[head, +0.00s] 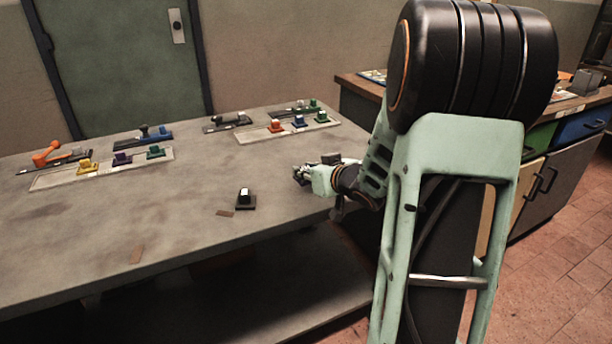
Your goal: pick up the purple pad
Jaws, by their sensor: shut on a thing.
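The purple pad (122,159) stands upright in the left pale tray (48,182), between a yellow pad (87,167) and a green pad (155,152). My gripper (301,175) is over the right part of the table, well to the right of the purple pad and apart from it. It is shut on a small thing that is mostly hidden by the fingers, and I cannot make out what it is.
A dark block with a white top (245,199) stands on the grey table (180,215) left of my gripper. A right tray (262,138) holds red, blue and green pads. Several lever presses, one with an orange handle (47,155), stand behind the trays. The table's front left is mostly clear.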

